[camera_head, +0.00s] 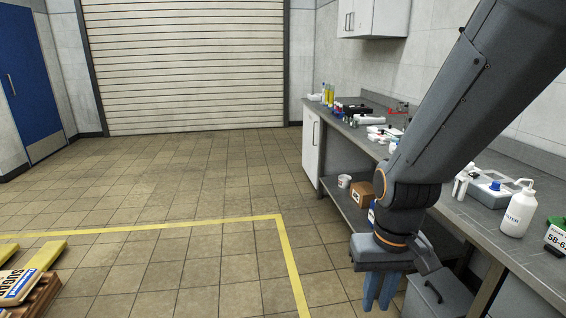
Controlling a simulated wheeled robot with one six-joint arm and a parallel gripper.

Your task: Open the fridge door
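My gripper (378,291) hangs at the lower right with its blue fingers pointing down, in front of the lab bench. The two fingers look close together, but from this angle I cannot tell whether they are open or shut. I see nothing held between them.
The bench (478,215) runs along the right wall with bottles and lab items. A cardboard box (362,194) and a white tub (344,181) sit on its lower shelf. Sacks (22,282) lie at lower left. A blue door (28,85) is far left. The tiled floor between is clear.

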